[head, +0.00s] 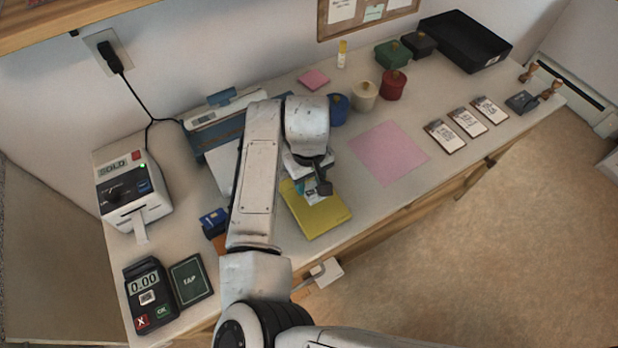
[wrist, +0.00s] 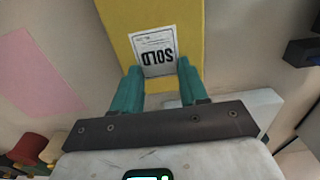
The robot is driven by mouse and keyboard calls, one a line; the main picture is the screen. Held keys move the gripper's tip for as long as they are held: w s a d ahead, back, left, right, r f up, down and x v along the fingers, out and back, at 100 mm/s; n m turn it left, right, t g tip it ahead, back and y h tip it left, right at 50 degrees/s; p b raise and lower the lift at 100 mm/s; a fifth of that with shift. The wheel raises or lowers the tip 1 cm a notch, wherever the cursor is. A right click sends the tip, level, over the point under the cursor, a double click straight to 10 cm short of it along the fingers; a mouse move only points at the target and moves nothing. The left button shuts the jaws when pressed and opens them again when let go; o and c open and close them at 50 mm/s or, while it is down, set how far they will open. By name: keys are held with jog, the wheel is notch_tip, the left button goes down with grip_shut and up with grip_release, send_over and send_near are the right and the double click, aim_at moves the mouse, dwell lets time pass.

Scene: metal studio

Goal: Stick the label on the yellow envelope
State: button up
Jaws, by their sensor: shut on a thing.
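The yellow envelope (head: 324,217) lies on the counter near its front edge, and it also shows in the wrist view (wrist: 116,20). My gripper (head: 315,190) is over the envelope's far part in the head view. In the wrist view its teal fingertips (wrist: 160,70) are shut on the near edge of a white label (wrist: 154,42) printed "SOLD". The label lies flat-looking over the yellow surface. I cannot tell whether it touches the envelope or hovers just above.
A label printer (head: 132,190) with a paper strip stands at the left, near a card terminal (head: 150,293) and a dark tap pad (head: 190,280). A pink sheet (head: 389,152) lies right of the envelope. Lidded pots (head: 363,96) stand behind. The counter's front edge is close.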

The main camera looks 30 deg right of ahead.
jog(key=shift+f+b, duration=0.45)
jog(key=shift+f, duration=1.05)
dwell(0.6)
jog(key=o, duration=1.1)
notch_tip(320, 180, up, 11)
jog(key=shift+f, duration=0.1)
grip_shut()
dwell(0.6)
